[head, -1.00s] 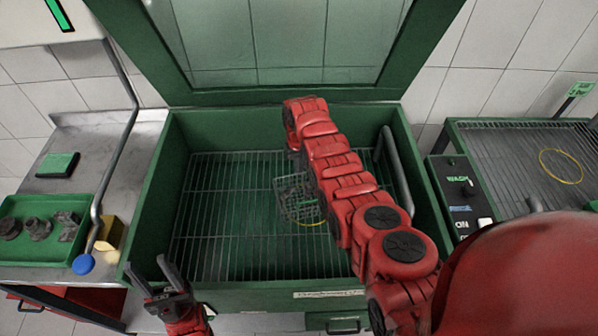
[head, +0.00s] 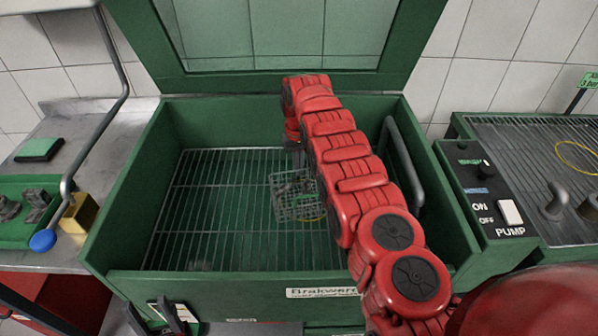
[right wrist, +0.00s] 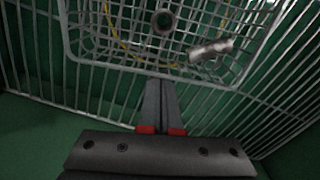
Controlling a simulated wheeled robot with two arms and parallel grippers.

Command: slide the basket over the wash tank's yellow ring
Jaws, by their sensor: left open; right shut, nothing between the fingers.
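The wire-mesh basket (head: 284,207) stands on the grid floor of the green wash tank (head: 130,222), right of its middle. Part of the yellow ring (head: 314,219) shows at the basket's near right side. In the right wrist view the ring (right wrist: 112,38) shows through the mesh of the basket (right wrist: 75,55), partly under it. My right gripper (right wrist: 159,84) is shut and empty, its tips at the basket's rim; I cannot tell if they touch. In the head view my arm hides part of this area. My left gripper (head: 168,312) is open and empty at the tank's front.
The basket holds a round part (right wrist: 163,20) and a metal cylinder (right wrist: 211,49). The tank's raised lid (head: 290,75) is behind, and a pump control box (head: 485,190) stands to the right. A green tray (head: 25,225) lies on the left bench. The left grid floor is clear.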

